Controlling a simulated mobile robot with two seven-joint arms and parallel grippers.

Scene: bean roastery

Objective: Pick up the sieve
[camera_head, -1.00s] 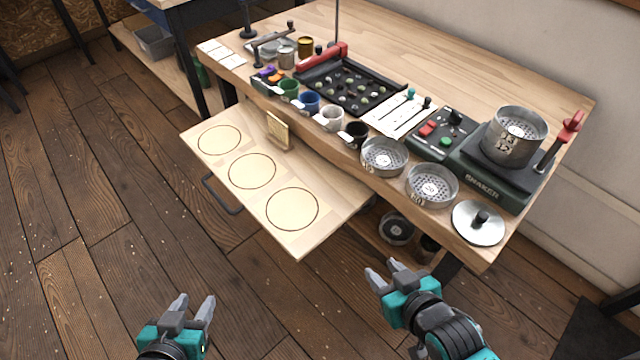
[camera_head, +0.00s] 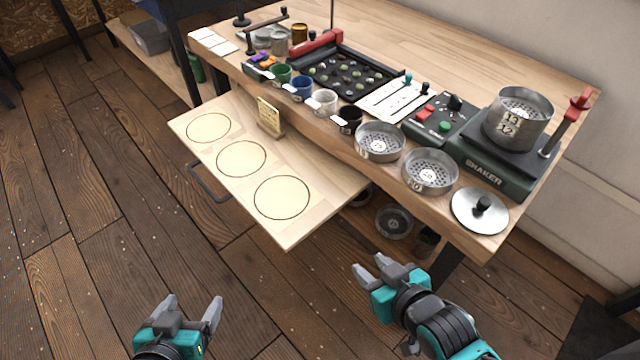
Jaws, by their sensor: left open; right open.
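Several round metal sieves with perforated bottoms are in view. One sieve (camera_head: 380,143) and a second sieve (camera_head: 430,172) stand side by side near the table's front edge. Another sieve (camera_head: 517,120), marked 13 and 12, sits on the shaker (camera_head: 490,165) at the right; it may be a stack. My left gripper (camera_head: 190,307) is open and empty, low in front of the pull-out board. My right gripper (camera_head: 372,270) is open and empty, in front of the table and below the sieves, touching none of them.
A metal lid (camera_head: 480,210) with a black knob lies at the table's front right corner. A pull-out board (camera_head: 225,180) with three circles juts out at the left. Small cups (camera_head: 323,102) line the front edge by a black tray (camera_head: 345,78). Another round metal item (camera_head: 393,222) is on the lower shelf.

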